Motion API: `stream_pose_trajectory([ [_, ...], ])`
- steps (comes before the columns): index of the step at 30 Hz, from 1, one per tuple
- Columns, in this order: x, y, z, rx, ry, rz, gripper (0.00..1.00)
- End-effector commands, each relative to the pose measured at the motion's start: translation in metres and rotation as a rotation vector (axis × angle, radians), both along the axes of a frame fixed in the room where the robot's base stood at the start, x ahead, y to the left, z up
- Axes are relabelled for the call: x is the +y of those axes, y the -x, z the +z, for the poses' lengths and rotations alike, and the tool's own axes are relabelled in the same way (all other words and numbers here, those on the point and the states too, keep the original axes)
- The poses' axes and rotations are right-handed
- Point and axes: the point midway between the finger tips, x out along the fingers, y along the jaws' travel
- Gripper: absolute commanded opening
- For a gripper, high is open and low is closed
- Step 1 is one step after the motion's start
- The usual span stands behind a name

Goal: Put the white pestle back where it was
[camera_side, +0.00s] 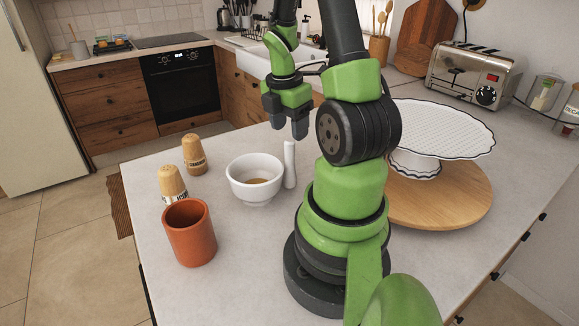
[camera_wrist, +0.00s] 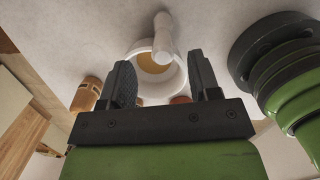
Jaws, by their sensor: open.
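The white pestle (camera_side: 290,167) stands upright on the counter, close against the right side of the white mortar bowl (camera_side: 249,190) in the side view. The bowl has something brown in its bottom. My gripper (camera_side: 289,128) is open and empty, pointing down a little above the pestle's top. In the wrist view the pestle (camera_wrist: 163,36) shows between and beyond the two open fingers (camera_wrist: 160,65), overlapping the bowl's rim (camera_wrist: 136,50). I cannot tell if pestle and bowl touch.
Two cork-topped jars (camera_side: 194,151) (camera_side: 171,182) and a terracotta cup (camera_side: 190,238) stand left of the bowl. A white cake stand (camera_side: 440,125) on a round wooden board (camera_side: 440,207) is at the right, with a toaster (camera_side: 474,73) behind. The counter in front of the bowl is clear.

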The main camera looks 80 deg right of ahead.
Motion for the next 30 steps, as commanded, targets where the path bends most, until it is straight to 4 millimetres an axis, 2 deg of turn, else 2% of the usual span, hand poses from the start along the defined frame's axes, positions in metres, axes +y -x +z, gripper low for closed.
stream_pose_trajectory([
  [12, 0.002, 0.002, -0.048, 0.002, -0.004, 0.0, 0.57],
  [21, 0.002, 0.001, -0.052, -0.002, -0.002, -0.001, 0.57],
  [22, 0.002, 0.001, -0.052, -0.002, -0.002, -0.001, 0.54],
  [29, 0.002, 0.001, -0.052, -0.002, -0.002, -0.001, 0.01],
  [30, 0.002, 0.001, -0.052, -0.002, -0.002, -0.001, 0.0],
])
